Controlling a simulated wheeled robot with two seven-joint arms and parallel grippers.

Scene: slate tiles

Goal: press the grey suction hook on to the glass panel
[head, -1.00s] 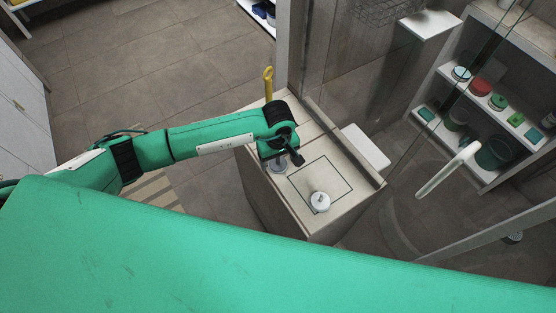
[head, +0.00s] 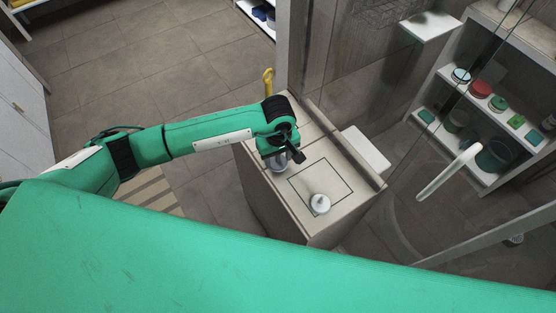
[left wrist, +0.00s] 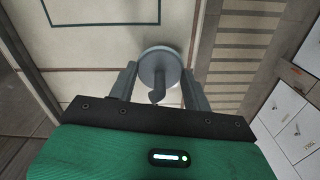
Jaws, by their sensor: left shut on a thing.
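My left gripper (head: 287,153) is shut on the grey suction hook (head: 277,163), over the far left part of the pale counter top. In the left wrist view the grey suction hook (left wrist: 158,65) shows as a round disc with a curved hook, between the two fingers of the left gripper (left wrist: 160,88). The arm partly hides the hook in the head view. The clear glass panel (head: 402,140) stands to the right, beyond the counter, well apart from the hook. My right gripper is not in view.
A white round hook (head: 320,204) stands on the counter (head: 345,212) near a dark outlined square. A yellow-handled thing (head: 268,82) is behind the arm. Shelves (head: 484,173) with tubs and a white bar handle (head: 447,172) are at right.

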